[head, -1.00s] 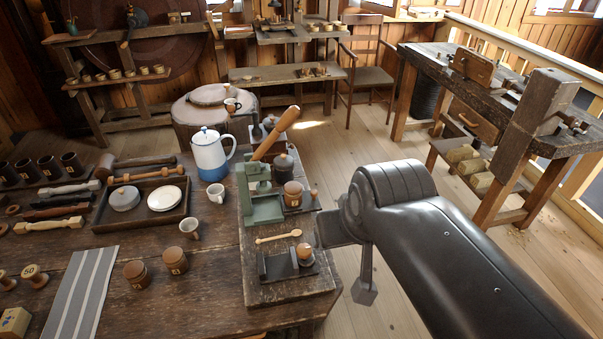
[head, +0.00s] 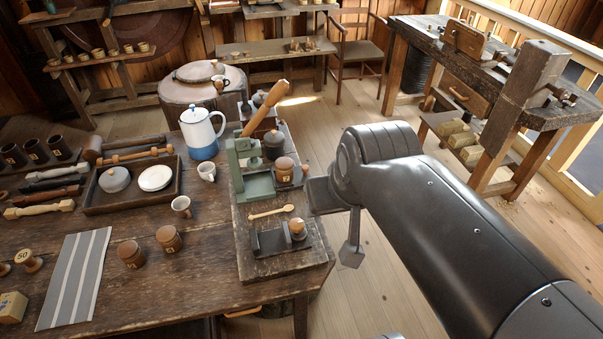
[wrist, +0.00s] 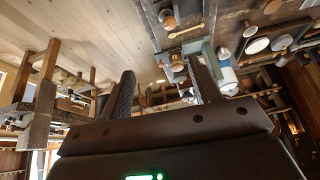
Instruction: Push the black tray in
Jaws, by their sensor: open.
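A small black tray (head: 268,241) with an upright dark side and a round wooden knob (head: 297,227) sits on the wooden board near its front end. It also shows in the wrist view (wrist: 182,12) at the top edge. I cannot tell how far it is slid out. My gripper (wrist: 163,88) is open and empty in the wrist view, its two dark fingers apart. In the head view the arm's end hangs to the right of the board, with a dark part (head: 352,250) pointing down, apart from the tray. The fingertips are not clear there.
A white and blue pot (head: 202,135), cups and a dark tray (head: 92,197) with dishes are to the left. The floor right of the table is free.

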